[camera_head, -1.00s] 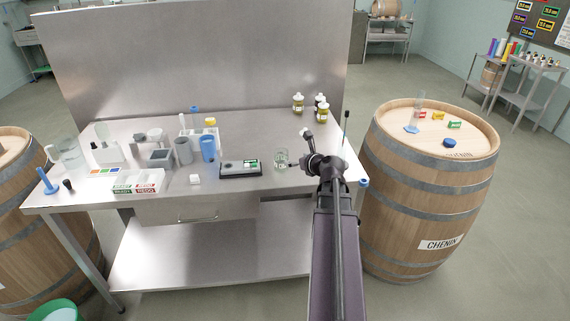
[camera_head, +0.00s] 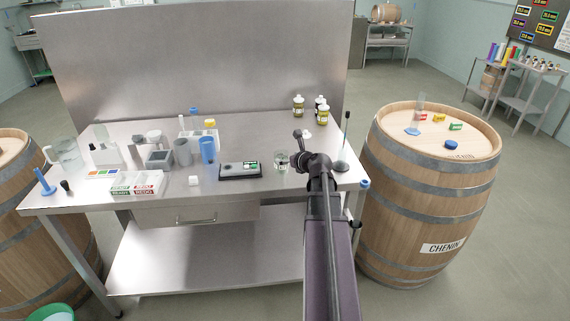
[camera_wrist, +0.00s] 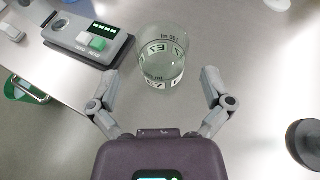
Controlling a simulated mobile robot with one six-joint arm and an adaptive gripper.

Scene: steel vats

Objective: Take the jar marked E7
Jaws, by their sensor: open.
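The jar marked E7 (camera_wrist: 162,62) is a clear glass jar with white labels, standing on the steel table. In the wrist view it is just beyond the fingertips and near the middle line between them. My gripper (camera_wrist: 163,82) is open and empty, one finger toward each side of the jar. In the head view the jar (camera_head: 281,161) stands right of the grey balance, partly beside my gripper (camera_head: 296,162). My arm hides some of the table to the right.
A dark round stand base (camera_head: 341,167) with an upright rod is to the right. Several capped bottles (camera_head: 321,114) stand at the back right.

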